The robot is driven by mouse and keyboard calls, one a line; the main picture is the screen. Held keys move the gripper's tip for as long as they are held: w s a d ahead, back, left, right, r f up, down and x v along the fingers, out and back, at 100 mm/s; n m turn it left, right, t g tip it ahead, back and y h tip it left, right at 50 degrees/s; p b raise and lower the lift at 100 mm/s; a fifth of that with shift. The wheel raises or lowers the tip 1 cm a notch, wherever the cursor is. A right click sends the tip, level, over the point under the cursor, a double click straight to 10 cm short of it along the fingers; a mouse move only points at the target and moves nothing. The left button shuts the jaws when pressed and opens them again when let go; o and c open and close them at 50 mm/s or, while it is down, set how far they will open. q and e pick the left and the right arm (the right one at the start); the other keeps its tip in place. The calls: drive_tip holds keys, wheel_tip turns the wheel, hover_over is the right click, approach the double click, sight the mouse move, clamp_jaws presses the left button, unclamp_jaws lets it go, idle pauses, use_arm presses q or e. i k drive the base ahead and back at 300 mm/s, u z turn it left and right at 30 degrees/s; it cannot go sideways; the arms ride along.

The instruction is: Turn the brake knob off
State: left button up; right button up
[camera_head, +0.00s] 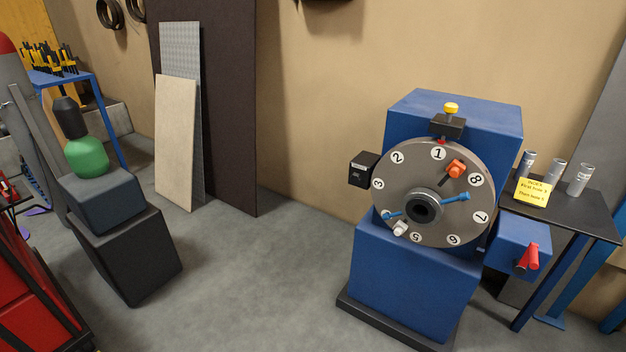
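A blue machine (410,280) stands at the right, with a round grey dial plate (410,178) numbered around its rim. No label marks which part is the brake knob. A red handle (529,257) sits on a blue box (522,238) at the machine's right side, tilted. A yellow knob (451,107) tops a black block above the plate. An orange knob (455,168), blue-ended pins (457,197) and a whitish knob (400,229) are on the plate. Neither of my grippers is in view.
A small dark table (575,208) at the right holds several metal cans (580,179) and a yellow note (533,191). Boards (176,140) lean on the wall at left. A black box (125,255) stands in the left foreground. The grey floor (265,270) between is clear.

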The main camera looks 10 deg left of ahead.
sight(355, 178)
drive_tip(key=u, duration=0.05)
drive_tip(key=k, duration=0.65)
drive_tip(key=z, duration=0.55)
drive_tip(key=i, duration=0.6)
drive_tip(key=z, duration=0.6)
drive_tip(key=i, duration=0.7)
drive_tip(key=u, duration=0.25)
